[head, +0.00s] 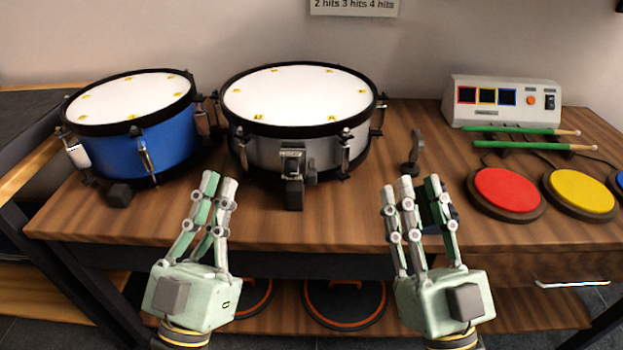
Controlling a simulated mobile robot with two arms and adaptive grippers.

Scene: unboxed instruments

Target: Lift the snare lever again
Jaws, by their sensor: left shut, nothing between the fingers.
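The silver snare drum (262,153) with a white head stands at the back middle of the wooden table. On its front is the strainer block (292,158), and a dark lever-like piece (294,194) hangs down below it. Whether this piece is the snare lever itself is hard to tell. My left gripper (219,182) points up in front of the drum, left of the strainer and apart from it. Its fingers are shut and empty. My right gripper (412,185) is upright, right of the strainer, with a gap between its fingers and nothing seen held.
A blue drum (150,150) stands at the left. A small dark stand (415,152) is behind my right gripper, which partly hides a dark blue object. At the right are green sticks (535,145), a control box (500,103), a red pad (507,190) and a yellow pad (582,191).

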